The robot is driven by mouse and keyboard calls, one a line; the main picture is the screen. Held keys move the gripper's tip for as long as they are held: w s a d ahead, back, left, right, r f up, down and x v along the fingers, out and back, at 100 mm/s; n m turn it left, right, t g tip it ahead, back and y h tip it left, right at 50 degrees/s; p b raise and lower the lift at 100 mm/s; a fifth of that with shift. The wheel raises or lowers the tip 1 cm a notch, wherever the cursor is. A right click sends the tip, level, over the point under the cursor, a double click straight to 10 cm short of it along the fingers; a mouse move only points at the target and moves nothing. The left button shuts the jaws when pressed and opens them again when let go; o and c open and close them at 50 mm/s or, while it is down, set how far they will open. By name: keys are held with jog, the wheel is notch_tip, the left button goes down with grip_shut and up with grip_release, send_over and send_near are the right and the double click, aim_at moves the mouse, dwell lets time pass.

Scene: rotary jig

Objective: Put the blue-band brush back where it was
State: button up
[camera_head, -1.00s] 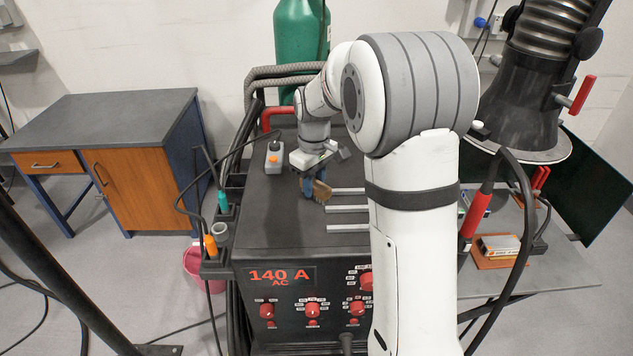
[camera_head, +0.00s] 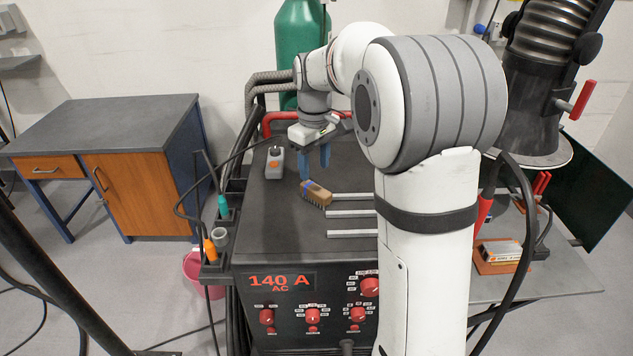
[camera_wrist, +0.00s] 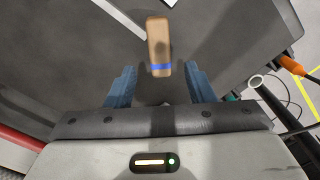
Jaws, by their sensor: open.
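The blue-band brush (camera_head: 316,194) lies on the dark top of the welding machine (camera_head: 275,222), beside the ends of the pale metal bars. It has a tan wooden body with a blue band near one end. In the wrist view the brush (camera_wrist: 159,46) is ahead of and between the fingers, with its blue band toward me. My gripper (camera_head: 315,165) is open and empty, just behind and above the brush in the head view. In the wrist view its two blue fingers (camera_wrist: 157,88) stand apart on either side, not touching the brush.
Several pale metal bars (camera_head: 350,215) lie right of the brush, partly hidden by my arm. A grey control box with an orange button (camera_head: 274,163) stands left of my gripper. Holders with a teal-handled tool (camera_head: 223,207) and an orange-handled tool (camera_head: 210,248) line the left edge.

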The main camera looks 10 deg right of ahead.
aim_at(315, 188)
notch_tip(315, 188, up, 5)
jog(key=s+m+t, duration=0.2)
jog(key=s+m, duration=0.1)
jog(key=s, duration=1.1)
jog(key=s+f+m+t, duration=0.1)
jog(key=s+f+m, duration=0.2)
jog(key=s, duration=0.9)
notch_tip(315, 188, down, 4)
jog(key=shift+s+d+r+m, duration=0.25)
jog(key=shift+d+m, duration=0.15)
